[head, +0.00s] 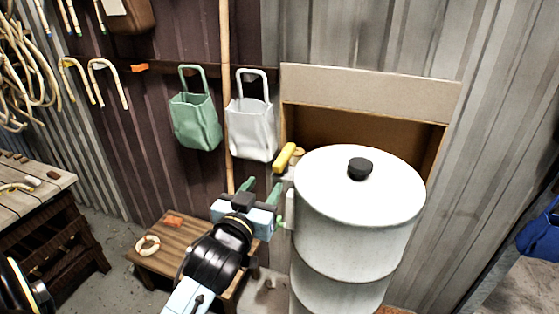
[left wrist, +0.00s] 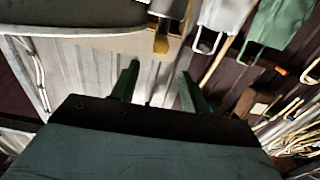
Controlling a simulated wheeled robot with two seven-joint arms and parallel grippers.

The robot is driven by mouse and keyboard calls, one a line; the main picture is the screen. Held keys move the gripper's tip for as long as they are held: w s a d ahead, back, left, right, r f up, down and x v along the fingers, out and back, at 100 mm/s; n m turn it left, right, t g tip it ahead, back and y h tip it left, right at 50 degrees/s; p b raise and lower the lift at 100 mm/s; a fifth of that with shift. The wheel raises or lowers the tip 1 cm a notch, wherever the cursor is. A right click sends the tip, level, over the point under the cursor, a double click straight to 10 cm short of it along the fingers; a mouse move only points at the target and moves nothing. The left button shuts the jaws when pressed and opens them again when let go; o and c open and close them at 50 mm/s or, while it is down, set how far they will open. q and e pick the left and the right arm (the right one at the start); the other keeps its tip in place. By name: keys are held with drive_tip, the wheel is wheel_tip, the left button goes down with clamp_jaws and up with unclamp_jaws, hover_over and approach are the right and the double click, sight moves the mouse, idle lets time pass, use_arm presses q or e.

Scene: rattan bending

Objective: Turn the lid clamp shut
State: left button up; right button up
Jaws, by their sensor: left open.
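The lid clamp has a yellow handle (head: 285,156) at the upper left edge of a tall white drum (head: 350,240). The drum's white lid (head: 320,185) has a black knob (head: 360,168) on top. My left gripper (head: 262,190) is open and empty, left of the drum and a little below the yellow handle in the head view. In the left wrist view, the yellow handle (left wrist: 161,44) shows beyond the two green fingers (left wrist: 157,80), apart from them. My right gripper is not in view.
A small wooden table (head: 185,232) with a ring on it stands left of the drum. A green bag (head: 194,120) and a white bag (head: 251,130) hang on the wall behind. An open-fronted box (head: 365,95) stands behind the drum. A workbench (head: 35,190) is at far left.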

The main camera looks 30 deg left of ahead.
sight(276, 168)
use_arm(q)
drive_tip(key=p+x, duration=0.1)
drive_tip(key=x, duration=0.9)
drive_tip(key=shift+w, duration=0.4)
drive_tip(key=shift+c, duration=0.4)
drive_tip(key=c, duration=0.9)
drive_tip(key=shift+p, duration=0.3)
